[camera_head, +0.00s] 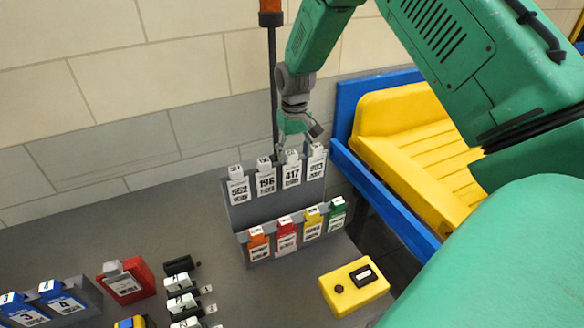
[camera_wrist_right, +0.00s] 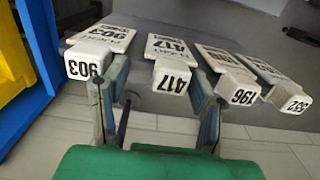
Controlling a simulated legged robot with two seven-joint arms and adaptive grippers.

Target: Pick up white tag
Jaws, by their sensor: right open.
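Several white tags stand in a row in the upper part of a grey rack: 552 or similar (camera_head: 238,188), 196 (camera_head: 265,182), 417 (camera_head: 291,174) and 903 (camera_head: 316,165). My right gripper (camera_head: 298,143) is open and points down above the 417 and 903 end of the row. In the right wrist view its two fingers (camera_wrist_right: 157,108) stand apart, with the head of the 417 tag (camera_wrist_right: 172,79) between them in the picture. I cannot tell whether they touch it. The 903 tag (camera_wrist_right: 86,66) lies just left of the left finger, the 196 tag (camera_wrist_right: 238,90) by the right one. My left gripper is not in view.
The rack's lower row holds orange (camera_head: 258,246), red (camera_head: 286,235), yellow (camera_head: 312,226) and green (camera_head: 336,213) tags. A yellow box with a button (camera_head: 338,296) stands in front. A blue-framed yellow bin (camera_head: 420,150) is at right. Black clips (camera_head: 182,283) and blue tags (camera_head: 62,301) are at left.

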